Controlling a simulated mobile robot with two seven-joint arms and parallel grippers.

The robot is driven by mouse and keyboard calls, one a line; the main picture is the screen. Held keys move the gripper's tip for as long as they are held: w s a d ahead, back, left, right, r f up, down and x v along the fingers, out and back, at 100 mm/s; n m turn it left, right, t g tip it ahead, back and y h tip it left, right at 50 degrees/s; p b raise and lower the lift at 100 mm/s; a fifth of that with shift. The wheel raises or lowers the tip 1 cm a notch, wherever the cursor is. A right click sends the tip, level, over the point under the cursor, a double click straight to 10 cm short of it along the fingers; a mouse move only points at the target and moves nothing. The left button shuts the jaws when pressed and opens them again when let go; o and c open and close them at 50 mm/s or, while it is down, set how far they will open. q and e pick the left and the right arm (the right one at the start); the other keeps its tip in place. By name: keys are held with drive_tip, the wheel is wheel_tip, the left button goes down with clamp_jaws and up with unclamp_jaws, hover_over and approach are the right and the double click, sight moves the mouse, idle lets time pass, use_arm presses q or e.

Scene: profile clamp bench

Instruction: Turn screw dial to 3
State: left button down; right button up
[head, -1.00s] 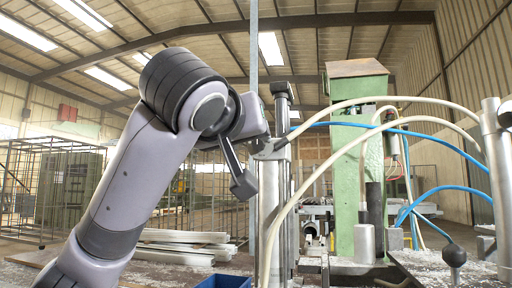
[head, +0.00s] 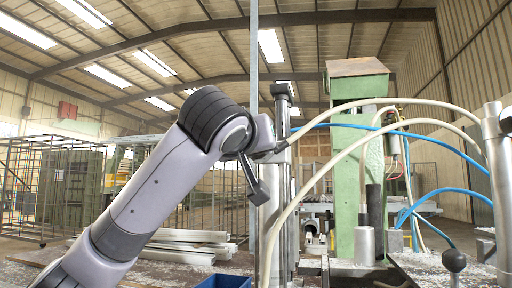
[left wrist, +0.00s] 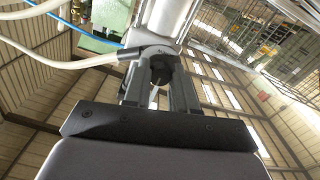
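My left arm comes in from the left in the head view, and its end sits against the upright metal cylinder (head: 270,205) in the middle. The left gripper is hardly readable there. In the left wrist view the two dark fingers of my left gripper (left wrist: 160,82) stand apart. A dark round part (left wrist: 161,68), which may be the screw dial, shows between them, just below a grey fitting. Whether the fingers touch it cannot be told. No dial marks or number can be read. My right gripper is not in view.
A cream hose (head: 340,155) and a blue hose (head: 455,142) arch across the right side. A green machine column (head: 345,170) stands right of the cylinder. A blue bin (head: 225,282) is at the bottom, with pale profiles (head: 190,236) behind it. A black ball-topped lever (head: 454,259) stands at lower right.

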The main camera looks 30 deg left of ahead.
use_arm(q)
drive_tip(key=shift+m, duration=0.3)
drive_tip(key=m+p, duration=0.4)
drive_tip(key=m, duration=0.7)
drive_tip(key=shift+m+p, duration=0.3)
idle(0.6)
drive_tip(key=c, duration=0.9)
unclamp_jaws()
drive_tip(key=shift+s, duration=0.1)
